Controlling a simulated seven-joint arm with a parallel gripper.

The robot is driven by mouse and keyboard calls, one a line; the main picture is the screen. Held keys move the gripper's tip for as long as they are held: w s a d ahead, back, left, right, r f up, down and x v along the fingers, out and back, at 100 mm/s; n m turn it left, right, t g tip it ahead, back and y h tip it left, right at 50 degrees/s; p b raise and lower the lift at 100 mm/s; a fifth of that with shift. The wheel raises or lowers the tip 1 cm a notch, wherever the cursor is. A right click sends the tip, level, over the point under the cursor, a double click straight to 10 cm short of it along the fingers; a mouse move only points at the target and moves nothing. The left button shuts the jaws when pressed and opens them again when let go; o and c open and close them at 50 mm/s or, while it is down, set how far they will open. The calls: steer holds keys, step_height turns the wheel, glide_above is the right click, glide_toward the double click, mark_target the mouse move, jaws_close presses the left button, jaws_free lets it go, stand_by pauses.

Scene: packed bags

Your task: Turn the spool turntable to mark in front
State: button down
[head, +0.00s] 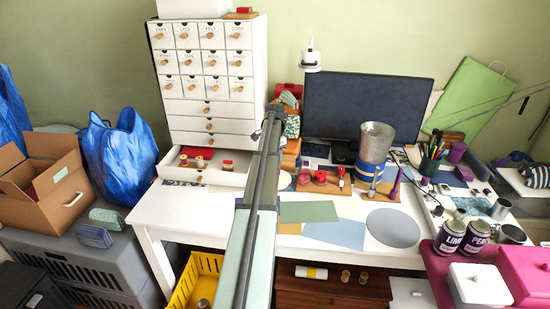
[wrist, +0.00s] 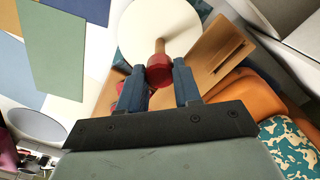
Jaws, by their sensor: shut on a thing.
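The turntable shows in the wrist view as a round cream-white disc (wrist: 140,30) at the top. A wooden peg with a red, rounded end (wrist: 159,70) stands over its near edge. My gripper (wrist: 159,76) has one blue finger on each side of the red end and is shut on it. In the head view my arm covers the gripper and most of the turntable; only a pale edge of the disc (head: 285,181) seems to show beside the arm. I cannot make out a mark on the disc.
A wooden board (wrist: 215,58) lies beside the disc, with an orange item (wrist: 250,90) near it. Red spools (head: 320,177) stand on a board right of my arm. An open drawer (head: 200,172) sits to the left. Flat sheets (head: 335,234) and a grey disc (head: 392,227) lie in front.

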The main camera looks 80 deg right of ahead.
steer(key=m, duration=0.7)
steer(key=shift+d, duration=0.1)
steer(key=m, duration=0.6)
steer(key=shift+m, duration=0.3)
stand_by(0.3)
steer(key=c, duration=0.8)
jaws_free()
step_height(320, 180, up, 14)
steer(key=shift+f, duration=0.1)
stand_by(0.3)
